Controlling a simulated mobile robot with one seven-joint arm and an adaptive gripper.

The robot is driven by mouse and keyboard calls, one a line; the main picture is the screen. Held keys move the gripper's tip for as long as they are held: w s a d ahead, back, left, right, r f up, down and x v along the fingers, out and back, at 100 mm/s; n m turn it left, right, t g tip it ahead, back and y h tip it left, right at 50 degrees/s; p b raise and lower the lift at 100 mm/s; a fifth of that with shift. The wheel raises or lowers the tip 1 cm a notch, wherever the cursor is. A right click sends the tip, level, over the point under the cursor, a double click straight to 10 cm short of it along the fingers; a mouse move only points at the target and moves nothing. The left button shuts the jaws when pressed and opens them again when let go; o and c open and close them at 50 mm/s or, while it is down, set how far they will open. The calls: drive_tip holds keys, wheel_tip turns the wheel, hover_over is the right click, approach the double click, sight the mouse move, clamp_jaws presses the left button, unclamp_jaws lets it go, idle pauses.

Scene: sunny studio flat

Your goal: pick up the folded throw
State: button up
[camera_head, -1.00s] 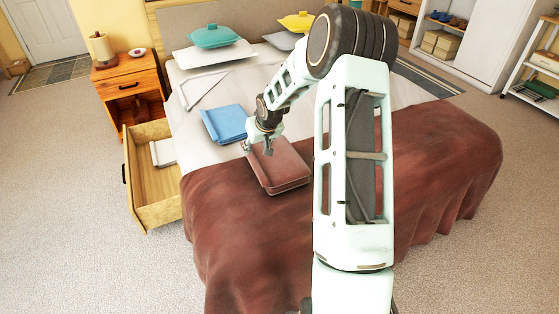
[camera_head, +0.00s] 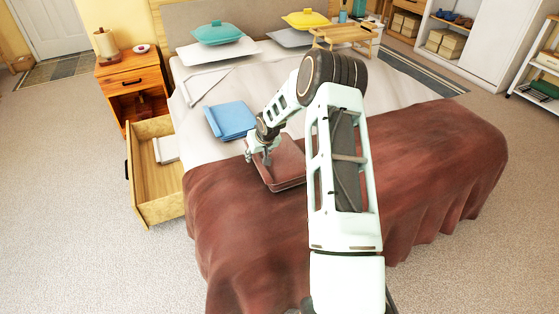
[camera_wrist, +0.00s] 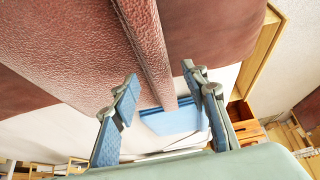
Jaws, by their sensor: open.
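The folded throw (camera_head: 284,168) is a reddish-brown, flat, rounded bundle lying on the bed's brown cover. My gripper (camera_head: 262,158) is at its left edge in the head view and hides part of that side. In the wrist view the throw (camera_wrist: 85,45) fills the upper left, close to the camera. My gripper's two blue-padded fingers (camera_wrist: 160,80) are apart, and a brown edge of the throw runs down between them. I cannot tell whether either finger touches it. The gripper holds nothing.
A blue folded cloth (camera_head: 230,120) lies just behind the throw; it also shows in the wrist view (camera_wrist: 172,121). An open wooden drawer (camera_head: 155,205) juts out left of the bed. A wooden bed tray (camera_head: 345,36) stands at the back right. The brown cover (camera_head: 430,170) is bare to the right.

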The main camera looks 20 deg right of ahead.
drive_tip(key=shift+w+f, duration=0.1)
drive_tip(key=shift+f, duration=0.1)
drive_tip(key=shift+c, duration=0.6)
clamp_jaws()
drive_tip(key=shift+w+r, duration=0.1)
drive_tip(key=shift+r, duration=0.05)
